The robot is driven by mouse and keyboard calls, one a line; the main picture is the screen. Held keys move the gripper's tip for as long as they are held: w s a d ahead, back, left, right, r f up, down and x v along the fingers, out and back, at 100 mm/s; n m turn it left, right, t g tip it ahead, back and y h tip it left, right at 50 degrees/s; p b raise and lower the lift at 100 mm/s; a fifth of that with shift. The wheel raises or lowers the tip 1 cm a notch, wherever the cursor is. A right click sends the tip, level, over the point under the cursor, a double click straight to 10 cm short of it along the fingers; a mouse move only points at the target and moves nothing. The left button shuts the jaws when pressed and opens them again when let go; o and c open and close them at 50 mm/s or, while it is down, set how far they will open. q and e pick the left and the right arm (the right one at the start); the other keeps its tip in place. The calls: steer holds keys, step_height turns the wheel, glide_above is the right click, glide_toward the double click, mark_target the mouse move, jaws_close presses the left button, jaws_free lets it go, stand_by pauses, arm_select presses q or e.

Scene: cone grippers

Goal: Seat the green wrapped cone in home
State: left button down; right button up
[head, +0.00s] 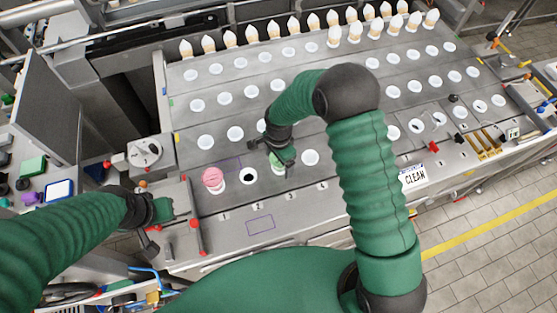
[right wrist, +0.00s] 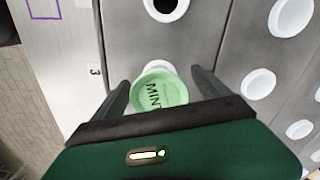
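The green wrapped cone (head: 277,168) stands in the white-ringed hole by the number 3, partly hidden by my right gripper (head: 283,158). In the right wrist view its round lid (right wrist: 160,93) reads "MINT" and part of a white ring (right wrist: 155,69) shows behind it. My right gripper (right wrist: 160,78) has one finger on each side of the lid, with a small gap at both sides, so it looks open around the cone. My left gripper (head: 168,208) is at the left front edge, its fingers unclear. No place marked home can be read.
A pink-topped cone (head: 213,178) stands by number 1. A dark open hole (head: 249,176) is by number 2, empty. A white-ringed hole (head: 310,157) is right of the green cone. Rows of white-ringed holes and several white-tipped cones (head: 251,35) lie behind. A red lever (head: 195,222) is near my left gripper.

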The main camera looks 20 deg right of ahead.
step_height(320, 180, up, 17)
steer(key=b, duration=0.2)
steer(key=shift+b, duration=0.35)
steer(key=shift+f, duration=0.15)
stand_by(0.4)
steer(key=s+d+f+n+t+b, duration=0.1)
steer(key=s+d+f+n+b, duration=0.1)
steer(key=s+f+n, duration=0.2)
steer(key=s+d+f+n+t+b, duration=0.1)
steer(key=s+d+f+n+b, duration=0.1)
steer(key=s+n, duration=0.8)
step_height(320, 180, down, 2)
steer(key=shift+s+d+f, duration=0.1)
steer(key=shift+s+d, duration=0.25)
steer(key=shift+d, duration=0.5)
steer(key=shift+s, duration=0.15)
